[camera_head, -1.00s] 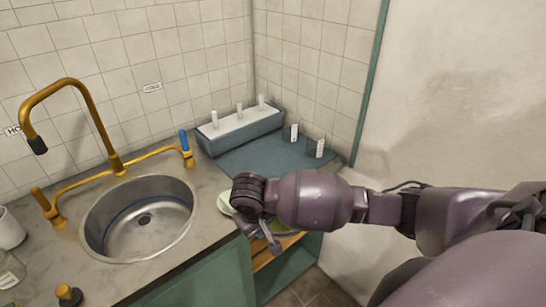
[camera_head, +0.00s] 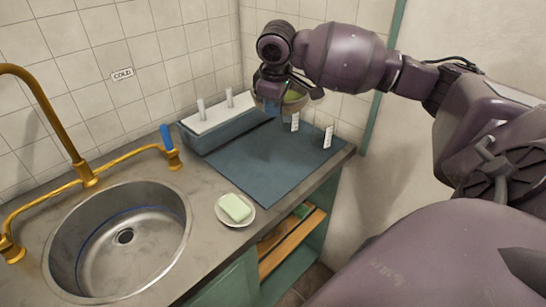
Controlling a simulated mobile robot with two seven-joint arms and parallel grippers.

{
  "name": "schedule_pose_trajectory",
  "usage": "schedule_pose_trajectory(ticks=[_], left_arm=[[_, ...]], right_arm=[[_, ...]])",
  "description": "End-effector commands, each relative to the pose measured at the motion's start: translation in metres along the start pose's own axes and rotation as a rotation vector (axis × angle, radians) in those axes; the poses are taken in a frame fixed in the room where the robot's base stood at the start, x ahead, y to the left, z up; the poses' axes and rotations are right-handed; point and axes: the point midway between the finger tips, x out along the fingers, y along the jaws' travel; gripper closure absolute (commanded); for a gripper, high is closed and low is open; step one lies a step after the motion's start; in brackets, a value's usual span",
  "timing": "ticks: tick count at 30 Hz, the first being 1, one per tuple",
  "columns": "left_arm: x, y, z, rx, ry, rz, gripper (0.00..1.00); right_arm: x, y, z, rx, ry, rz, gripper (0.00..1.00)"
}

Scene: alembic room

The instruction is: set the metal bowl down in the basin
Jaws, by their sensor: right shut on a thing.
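The basin (camera_head: 168,232) is a round steel sink with a dark drain, set in the counter at lower left. It looks empty. My right gripper (camera_head: 284,88) is raised over the far part of the blue-grey mat, well to the right of the basin and behind it. It is shut on a small round bowl (camera_head: 311,93) with something green showing inside. The gripper hides much of the bowl, so its metal finish is hard to make out. My left gripper is not in view.
A brass tap (camera_head: 85,178) with a blue-handled valve (camera_head: 167,138) stands behind the basin. A soap dish (camera_head: 247,222) with pale green soap sits between basin and mat (camera_head: 262,160). A trough (camera_head: 225,125) with white pegs and small label cards (camera_head: 328,137) stand nearby.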

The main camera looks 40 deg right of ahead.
Motion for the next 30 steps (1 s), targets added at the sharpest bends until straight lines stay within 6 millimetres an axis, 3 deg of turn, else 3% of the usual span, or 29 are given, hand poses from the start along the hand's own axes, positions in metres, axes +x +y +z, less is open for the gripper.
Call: schedule_pose_trajectory(ticks=[1, 5, 12, 16, 25, 30], left_arm=[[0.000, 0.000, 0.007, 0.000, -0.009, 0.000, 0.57], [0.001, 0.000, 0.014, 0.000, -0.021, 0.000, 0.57], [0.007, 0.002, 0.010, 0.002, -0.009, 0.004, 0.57], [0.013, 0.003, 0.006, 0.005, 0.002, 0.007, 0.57], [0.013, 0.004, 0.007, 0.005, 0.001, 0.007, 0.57], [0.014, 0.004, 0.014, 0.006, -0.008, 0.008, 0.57]], right_arm=[[0.015, -0.004, 0.002, 0.000, -0.006, -0.004, 1.00], [0.043, -0.010, 0.005, 0.000, -0.006, -0.004, 1.00], [0.093, -0.020, 0.010, 0.000, -0.006, -0.003, 1.00], [0.110, -0.023, 0.012, 0.001, -0.004, -0.002, 1.00], [0.127, -0.026, 0.014, 0.002, -0.004, 0.000, 1.00], [0.154, -0.032, 0.017, 0.001, -0.005, -0.002, 1.00]])
